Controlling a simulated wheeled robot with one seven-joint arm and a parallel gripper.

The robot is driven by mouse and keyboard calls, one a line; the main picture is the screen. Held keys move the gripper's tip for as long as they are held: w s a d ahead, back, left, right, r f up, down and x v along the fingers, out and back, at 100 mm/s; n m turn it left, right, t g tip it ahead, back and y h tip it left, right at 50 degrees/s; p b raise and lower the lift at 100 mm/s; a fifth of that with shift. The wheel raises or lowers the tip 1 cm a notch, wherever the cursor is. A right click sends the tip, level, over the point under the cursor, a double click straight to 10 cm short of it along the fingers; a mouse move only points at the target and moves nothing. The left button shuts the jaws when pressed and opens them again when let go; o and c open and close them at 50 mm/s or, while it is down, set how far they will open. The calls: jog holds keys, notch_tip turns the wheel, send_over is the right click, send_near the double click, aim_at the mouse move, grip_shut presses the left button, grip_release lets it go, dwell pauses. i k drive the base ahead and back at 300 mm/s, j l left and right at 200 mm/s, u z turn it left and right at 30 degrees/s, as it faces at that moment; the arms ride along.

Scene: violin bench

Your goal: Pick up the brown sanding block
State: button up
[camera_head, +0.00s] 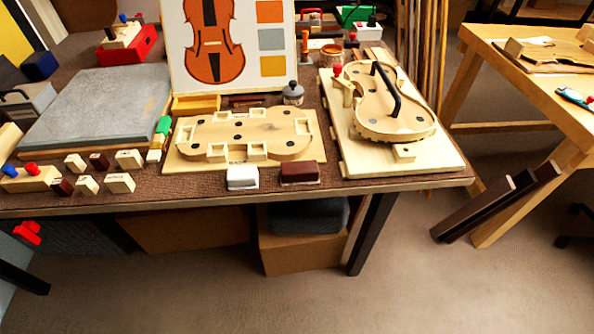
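A dark brown block with a paler lower edge (302,173), which looks like the brown sanding block, lies at the front of the bench, right of centre. A white block of similar shape (243,178) lies just left of it, with a small gap between them. Both sit in front of the pale wooden violin mould board (315,135). The brown block's top and front face show, and nothing covers it. My gripper is not in view.
The bench (400,184) has its front edge close before the block. Several small wooden blocks (120,183) stand at the front left, near a grey slab (100,105). A violin body on a board (445,155) is to the right. A lidded grey pot (293,94) stands behind the mould.

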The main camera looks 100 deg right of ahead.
aim_at(301, 173)
jog(key=z, duration=2.7)
jog(key=i+l, duration=0.1)
jog(key=l, duration=0.65)
jog(key=i+l+u, duration=0.1)
jog(key=l, duration=0.7)
jog(key=l+u, duration=0.15)
jog(key=u, duration=1.5)
